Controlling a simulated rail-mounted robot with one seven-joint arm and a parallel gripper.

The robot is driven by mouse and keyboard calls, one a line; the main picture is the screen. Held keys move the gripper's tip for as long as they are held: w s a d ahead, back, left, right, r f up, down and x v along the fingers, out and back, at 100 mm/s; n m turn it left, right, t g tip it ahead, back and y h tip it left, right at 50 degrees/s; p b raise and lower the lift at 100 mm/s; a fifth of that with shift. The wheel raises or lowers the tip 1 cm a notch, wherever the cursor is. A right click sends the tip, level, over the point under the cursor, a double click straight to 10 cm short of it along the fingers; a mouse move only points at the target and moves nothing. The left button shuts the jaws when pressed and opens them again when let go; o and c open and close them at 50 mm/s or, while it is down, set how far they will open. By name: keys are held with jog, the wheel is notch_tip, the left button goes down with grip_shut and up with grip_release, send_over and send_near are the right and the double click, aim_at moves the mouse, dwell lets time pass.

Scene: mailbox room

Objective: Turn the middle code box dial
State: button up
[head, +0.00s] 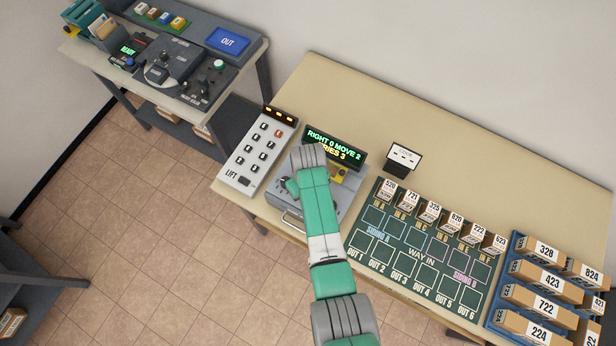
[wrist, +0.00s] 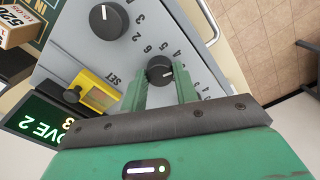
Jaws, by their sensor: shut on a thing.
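The code box (head: 350,195) is a grey sloped box on the table, with a dark display (head: 335,147) reading "RIGHT 0 MOVE 2" and "TRIES 3" behind it. In the wrist view, my gripper (wrist: 160,82) has its two green fingers on either side of a round black dial (wrist: 160,68), shut on it. The dial's white mark points to the right in that view, and numbers ring it. Another black dial (wrist: 108,20) stands apart at the upper left, its mark pointing up.
A yellow SET part (wrist: 95,90) sits beside the fingers. The white LIFT keypad (head: 258,150) stands left of the box. A green board (head: 415,255) with numbered small boxes lies to the right, beside a blue rack (head: 497,295). The table's back is largely clear.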

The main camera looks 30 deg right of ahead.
jog(key=shift+r+m, duration=0.1)
jog(key=shift+m, duration=1.9)
jog(key=o, duration=1)
jog(key=shift+c, duration=0.2)
notch_tip(320, 180, up, 8)
jog(key=shift+f+p, duration=0.1)
jog(key=shift+p, duration=0.35)
